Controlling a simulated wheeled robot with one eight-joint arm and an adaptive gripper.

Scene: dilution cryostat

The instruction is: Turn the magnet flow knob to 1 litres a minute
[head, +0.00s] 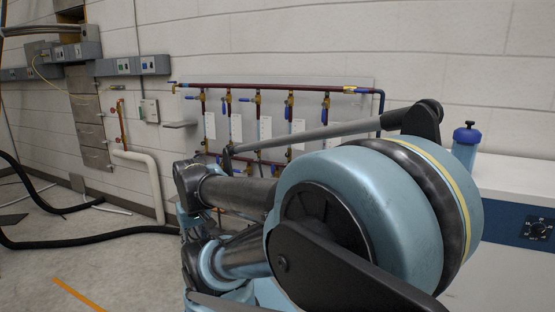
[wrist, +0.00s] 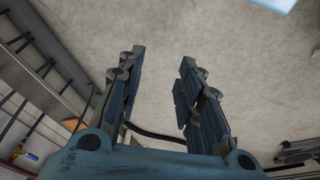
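A water manifold (head: 265,90) with dark red pipes, several blue-handled valves and white vertical strips is mounted on the back wall in the head view. A dark round knob with white scale marks (head: 538,229) sits on a blue panel at the right edge. No readable label shows which control is the magnet flow knob, and I cannot read any setting. My gripper (wrist: 161,60) is open and empty in the wrist view, with bare floor behind its fingers. It is not clearly visible in the head view, where my arm covers the middle and part of the manifold.
Black hoses (head: 85,238) lie on the floor at the left. A white pipe (head: 150,180) runs down the wall. Floor at the lower left is partly free.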

